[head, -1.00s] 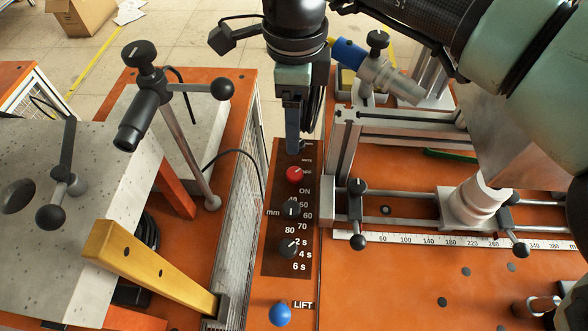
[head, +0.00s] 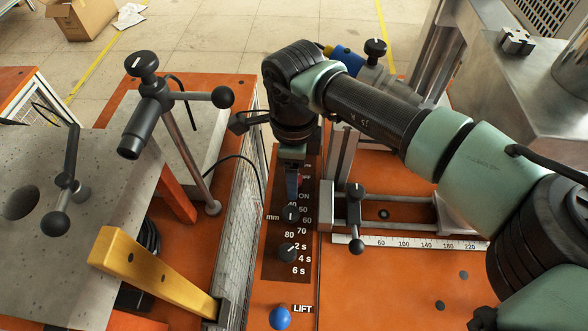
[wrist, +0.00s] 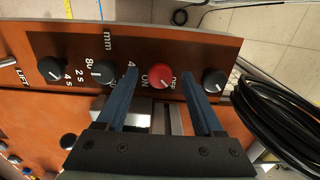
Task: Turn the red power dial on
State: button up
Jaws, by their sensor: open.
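The red power dial (wrist: 161,76) sits on the dark control panel (wrist: 60,45) between the ON and OFF marks in the wrist view. I cannot tell whether the fingertips reach down to the panel. In the head view my gripper (head: 293,190) is over the upper part of the panel and hides most of the dial.
Black dials stand on both sides of the red one: one (wrist: 214,82) just right, another (wrist: 103,72) left. In the head view a blue LIFT knob (head: 279,318) is at the panel's near end. A wire mesh guard (head: 242,210) stands left, a clamp lever (head: 355,215) right.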

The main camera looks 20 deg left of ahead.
grip_shut()
jog(key=shift+m, duration=0.4)
jog(key=m+b, duration=0.1)
jog(key=m, duration=0.2)
jog(key=shift+m, duration=0.3)
jog(key=m+b, duration=0.1)
jog(key=m, duration=0.3)
jog(key=shift+m, duration=0.3)
jog(key=m+b, duration=0.1)
jog(key=m, duration=0.3)
jog(key=m+b, duration=0.1)
jog(key=m, duration=0.3)
jog(key=shift+m+b, duration=0.3)
jog(key=shift+w+m, duration=0.1)
jog(key=shift+m, duration=0.2)
